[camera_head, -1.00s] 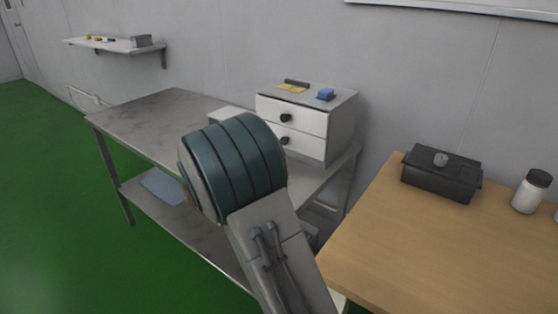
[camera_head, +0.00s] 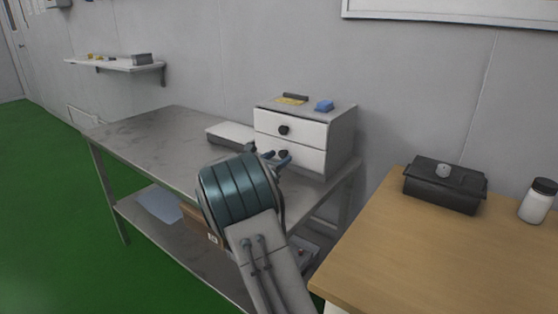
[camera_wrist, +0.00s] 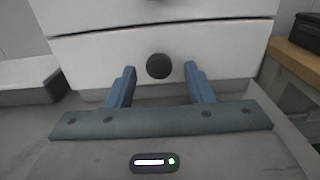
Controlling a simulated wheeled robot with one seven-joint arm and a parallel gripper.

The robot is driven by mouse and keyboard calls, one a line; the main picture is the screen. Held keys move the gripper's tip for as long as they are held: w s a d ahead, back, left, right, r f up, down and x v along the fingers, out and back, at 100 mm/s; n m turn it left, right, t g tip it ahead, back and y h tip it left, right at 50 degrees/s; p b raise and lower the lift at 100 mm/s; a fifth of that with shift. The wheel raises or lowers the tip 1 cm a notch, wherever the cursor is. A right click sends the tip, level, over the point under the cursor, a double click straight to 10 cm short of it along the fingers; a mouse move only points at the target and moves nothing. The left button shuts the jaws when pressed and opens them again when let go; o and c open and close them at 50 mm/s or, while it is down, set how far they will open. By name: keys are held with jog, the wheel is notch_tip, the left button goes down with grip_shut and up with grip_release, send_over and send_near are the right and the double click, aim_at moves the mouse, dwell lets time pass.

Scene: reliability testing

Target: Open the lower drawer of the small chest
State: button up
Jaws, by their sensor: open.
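The small chest (camera_head: 341,137) is a white and grey two-drawer box on the grey table. Its upper drawer (camera_head: 308,125) and lower drawer (camera_head: 309,158) both look closed, each with a round black knob. In the wrist view the lower drawer (camera_wrist: 215,52) fills the middle, and its knob (camera_wrist: 159,66) sits ahead of and between my blue fingers. My gripper (camera_wrist: 158,72) is open with nothing held. In the head view my gripper (camera_head: 268,155) is in front of the lower drawer, partly hidden by my arm, and the lower knob is largely covered. Contact with the knob cannot be told.
The grey table (camera_head: 150,132) has clear room left of the chest, beside a flat grey-white box (camera_head: 229,134). A blue block (camera_head: 324,106) lies on the chest. A wooden table (camera_head: 420,260) at right holds a black lidded box (camera_head: 443,187) and a jar (camera_head: 538,201).

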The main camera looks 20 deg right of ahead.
jog(key=shift+w+d, duration=0.4)
jog(key=shift+d, duration=0.2)
grip_shut()
jog(key=p+v, duration=0.2)
jog(key=v, duration=1.2)
jog(key=shift+s+a, duration=0.15)
jog(key=shift+a, duration=0.1)
grip_release()
jog(key=shift+d, duration=0.1)
